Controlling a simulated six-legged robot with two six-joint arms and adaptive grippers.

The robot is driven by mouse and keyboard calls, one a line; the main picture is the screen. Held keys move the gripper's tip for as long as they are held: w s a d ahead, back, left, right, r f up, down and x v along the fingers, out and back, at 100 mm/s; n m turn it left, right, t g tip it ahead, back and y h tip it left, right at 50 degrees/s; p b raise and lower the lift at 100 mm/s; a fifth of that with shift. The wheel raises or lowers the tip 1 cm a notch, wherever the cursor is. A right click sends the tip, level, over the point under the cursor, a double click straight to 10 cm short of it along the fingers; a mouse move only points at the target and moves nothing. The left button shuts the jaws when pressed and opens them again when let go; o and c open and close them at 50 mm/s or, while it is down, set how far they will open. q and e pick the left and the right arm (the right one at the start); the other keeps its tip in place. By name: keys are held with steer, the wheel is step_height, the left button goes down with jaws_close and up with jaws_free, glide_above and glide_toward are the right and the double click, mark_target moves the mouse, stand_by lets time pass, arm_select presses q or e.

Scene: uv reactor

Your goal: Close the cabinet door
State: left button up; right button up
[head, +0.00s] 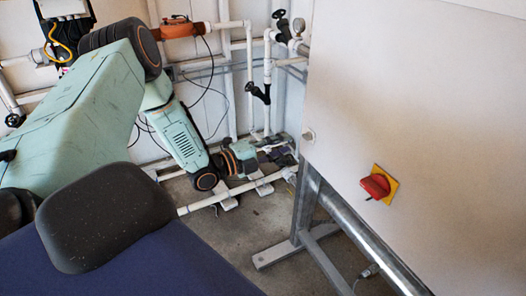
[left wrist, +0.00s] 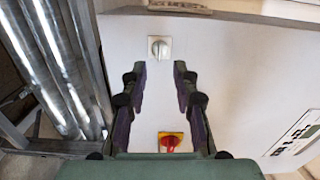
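The white cabinet (head: 430,110) fills the right of the head view. A red rotary switch on a yellow plate (head: 376,185) is on its face, and a small pale knob (head: 308,135) is near its left edge. My left gripper (head: 282,153) is at the end of the teal arm, left of the cabinet, small and partly hard to make out. In the left wrist view it (left wrist: 158,75) is open and empty, facing the white panel (left wrist: 225,75). A grey knob (left wrist: 160,47) shows beyond and between the fingertips; the red switch (left wrist: 171,142) is lower. I cannot tell the door's angle. My right gripper is not in view.
Metal tubes (left wrist: 55,60) run along the panel's left side in the left wrist view. A display panel (left wrist: 296,135) is at its right. White pipes with black valves (head: 262,92) stand at the back wall. A metal stand (head: 305,225) supports the cabinet; some floor beside it is clear.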

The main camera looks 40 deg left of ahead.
arm_select(q)
steer(key=shift+v, duration=2.95)
